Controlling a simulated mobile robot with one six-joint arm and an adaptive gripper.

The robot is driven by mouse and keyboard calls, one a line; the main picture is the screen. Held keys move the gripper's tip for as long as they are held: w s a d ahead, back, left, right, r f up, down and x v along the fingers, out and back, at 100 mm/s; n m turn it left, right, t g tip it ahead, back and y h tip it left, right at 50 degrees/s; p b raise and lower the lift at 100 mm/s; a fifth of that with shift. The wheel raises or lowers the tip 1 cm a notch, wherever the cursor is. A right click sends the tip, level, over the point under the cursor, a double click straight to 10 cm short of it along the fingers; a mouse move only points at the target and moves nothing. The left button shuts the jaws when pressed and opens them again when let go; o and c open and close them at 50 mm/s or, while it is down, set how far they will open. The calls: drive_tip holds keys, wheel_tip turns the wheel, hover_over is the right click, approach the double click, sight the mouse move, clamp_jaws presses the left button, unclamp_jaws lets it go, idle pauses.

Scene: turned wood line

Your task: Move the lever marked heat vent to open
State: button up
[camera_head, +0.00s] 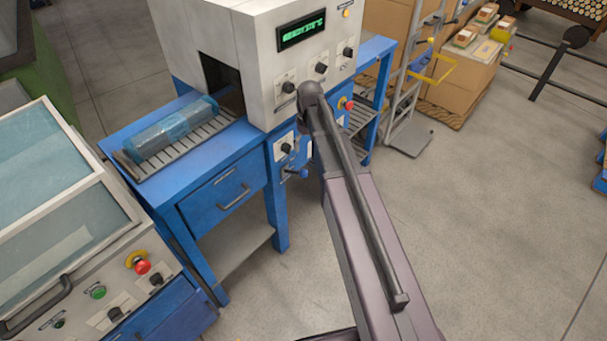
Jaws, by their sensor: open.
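A grey shrink-tunnel-like machine (225,32) with a green display stands on a blue bench at the top centre. Its front carries several black knobs, one of them the left knob (288,87), with small label plates too small to read. Lower down, a black switch (286,148) sits on a white plate, and a small blue handle-like part (293,172) shows beside my arm. I cannot tell which control is marked heat vent or how it is set. My arm rises from the bottom and covers part of the machine's front. My gripper does not show.
A blue-wrapped roll (170,132) lies on the roller infeed (222,120). A red stop button (345,103) is right of my arm. A glass-lidded machine (120,205) stands at left, a hand truck (408,130) and cartons (455,80) at upper right. The floor at right is clear.

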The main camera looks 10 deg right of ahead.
sight(303, 170)
drive_tip(key=shift+f, duration=0.15)
drive_tip(key=f+b, duration=0.9)
drive_tip(key=a+f+b, duration=0.1)
drive_tip(key=f+b, duration=0.3)
drive_tip(key=shift+s+f+b, duration=0.2)
drive_tip(key=shift+f+b, duration=0.05)
drive_tip(key=shift+b, duration=0.15)
idle(0.4)
clamp_jaws()
idle(0.4)
